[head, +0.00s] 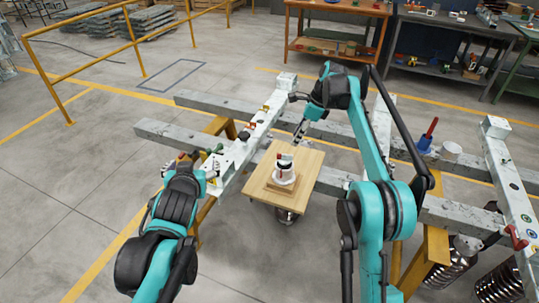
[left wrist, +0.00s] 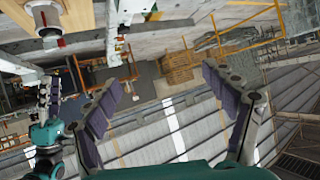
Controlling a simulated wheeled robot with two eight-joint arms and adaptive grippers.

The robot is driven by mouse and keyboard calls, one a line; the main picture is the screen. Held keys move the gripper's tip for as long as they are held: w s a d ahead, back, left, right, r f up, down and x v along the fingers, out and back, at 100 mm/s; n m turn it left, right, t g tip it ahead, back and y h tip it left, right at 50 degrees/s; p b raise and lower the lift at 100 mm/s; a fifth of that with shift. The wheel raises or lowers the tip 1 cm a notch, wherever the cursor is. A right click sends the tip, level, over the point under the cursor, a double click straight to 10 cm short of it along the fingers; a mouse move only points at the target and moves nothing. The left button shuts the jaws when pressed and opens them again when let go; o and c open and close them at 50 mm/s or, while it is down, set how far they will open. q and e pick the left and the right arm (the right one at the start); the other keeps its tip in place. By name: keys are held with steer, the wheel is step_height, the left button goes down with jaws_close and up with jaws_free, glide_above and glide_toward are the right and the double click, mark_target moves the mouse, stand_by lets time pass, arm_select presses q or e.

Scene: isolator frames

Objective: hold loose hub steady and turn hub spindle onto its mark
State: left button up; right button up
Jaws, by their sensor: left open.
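The loose hub (head: 284,178) is a white round base with a dark and red upright spindle (head: 285,160) on it. It sits on a small wooden block on a square wooden board (head: 311,167). A white part with a red ring, apparently the hub, shows upside down at the top left of the left wrist view (left wrist: 48,24). My left gripper (head: 199,165) is open and empty, left of the board and apart from the hub. My right gripper (head: 299,133) hangs just above and behind the spindle; its fingers are too small to read, and contact cannot be told.
A pale beam (head: 262,126) with coloured handles runs beside my left gripper, with a green-and-red fitting (head: 216,150) close by. Grey cross beams (head: 160,132) pass behind the board. A blue holder with a red handle (head: 428,135) stands right. Workbenches (head: 335,35) are far back.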

arm_select(q)
steer(key=w+d+r+m+t+h, duration=0.3)
steer(key=w+r+t, duration=0.3)
steer(key=w+r, duration=0.7)
steer(key=m+g+h, duration=1.1)
steer(key=g+h, duration=0.1)
glide_above(276, 172)
steer(key=s+a, duration=0.1)
steer(key=a, duration=0.2)
steer(key=f, duration=2.8)
steer(key=shift+s+a, duration=0.1)
steer(key=shift+s, duration=0.1)
step_height(276, 172, down, 8)
steer(key=shift+f, duration=0.2)
steer(key=x, duration=0.5)
steer(key=shift+d, duration=0.4)
steer(key=shift+x, duration=0.9)
